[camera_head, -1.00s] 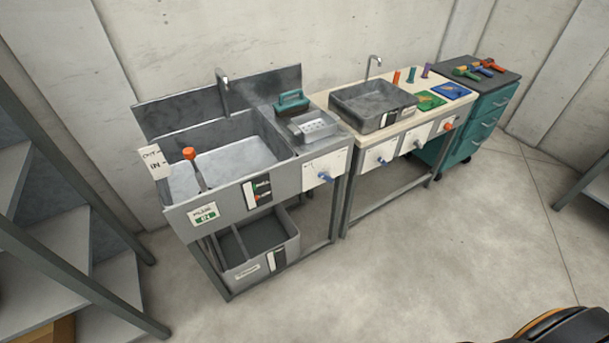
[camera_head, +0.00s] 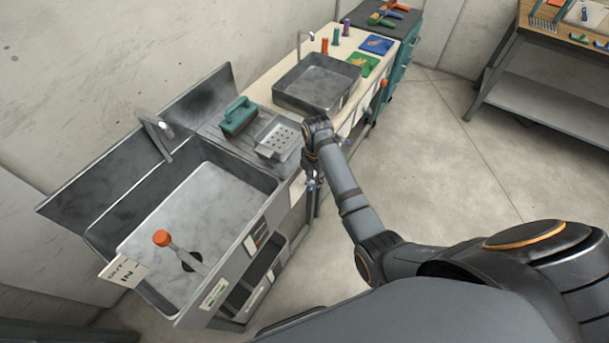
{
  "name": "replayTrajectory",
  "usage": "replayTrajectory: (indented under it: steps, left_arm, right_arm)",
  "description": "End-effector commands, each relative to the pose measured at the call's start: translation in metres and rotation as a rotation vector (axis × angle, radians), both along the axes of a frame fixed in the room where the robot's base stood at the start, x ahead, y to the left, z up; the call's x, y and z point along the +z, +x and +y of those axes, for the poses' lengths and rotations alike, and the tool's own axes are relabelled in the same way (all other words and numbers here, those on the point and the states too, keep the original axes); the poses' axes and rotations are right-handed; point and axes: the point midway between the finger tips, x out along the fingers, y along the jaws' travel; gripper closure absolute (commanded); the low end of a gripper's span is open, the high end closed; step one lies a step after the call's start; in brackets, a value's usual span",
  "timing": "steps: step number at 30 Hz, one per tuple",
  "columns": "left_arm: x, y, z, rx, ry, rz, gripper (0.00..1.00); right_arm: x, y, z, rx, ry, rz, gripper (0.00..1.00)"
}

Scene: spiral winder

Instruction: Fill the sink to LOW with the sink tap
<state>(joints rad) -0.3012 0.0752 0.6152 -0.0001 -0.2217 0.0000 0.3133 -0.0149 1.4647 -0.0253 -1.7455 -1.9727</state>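The large grey sink (camera_head: 190,225) fills the left of the view, with bare grey metal showing inside and no water I can make out. Its tap spout (camera_head: 160,138) curves over the basin from the back edge. My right gripper (camera_head: 311,176) points down at the front right corner of the sink unit, where the blue tap handle was visible earlier. The gripper largely hides that handle; contact and finger opening are unclear. My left gripper is out of view.
A teal-handled block (camera_head: 238,117) and a perforated tray (camera_head: 278,138) sit right of the basin. A smaller sink (camera_head: 318,84) stands on the adjoining bench. A sign (camera_head: 123,272) hangs at the large sink's left end. The floor (camera_head: 440,170) to the right is open.

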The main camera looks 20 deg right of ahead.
Motion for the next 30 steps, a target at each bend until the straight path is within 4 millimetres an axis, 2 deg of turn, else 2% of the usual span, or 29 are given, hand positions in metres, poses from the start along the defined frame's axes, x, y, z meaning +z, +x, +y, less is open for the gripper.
replayTrajectory:
  steps: [3, 7, 14, 17, 24, 30]
  left_arm:
    - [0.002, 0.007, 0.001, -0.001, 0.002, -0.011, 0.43]
    - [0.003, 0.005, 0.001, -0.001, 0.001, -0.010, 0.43]
    - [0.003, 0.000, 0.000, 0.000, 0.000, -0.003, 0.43]
    - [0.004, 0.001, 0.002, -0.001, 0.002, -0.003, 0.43]
    - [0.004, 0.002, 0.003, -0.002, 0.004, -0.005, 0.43]
    - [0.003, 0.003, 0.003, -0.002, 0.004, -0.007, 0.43]
  right_arm:
    - [0.015, 0.012, 0.005, 0.134, 0.003, 0.017, 0.75]
    - [0.025, 0.019, 0.008, 0.238, 0.006, 0.031, 0.75]
    - [0.022, 0.019, 0.009, 0.264, 0.008, 0.038, 0.75]
    - [0.007, 0.018, 0.009, 0.263, 0.008, 0.040, 0.75]
    - [-0.045, 0.018, 0.008, 0.262, 0.008, 0.040, 0.75]
    - [-0.073, 0.018, 0.008, 0.261, 0.008, 0.037, 0.75]
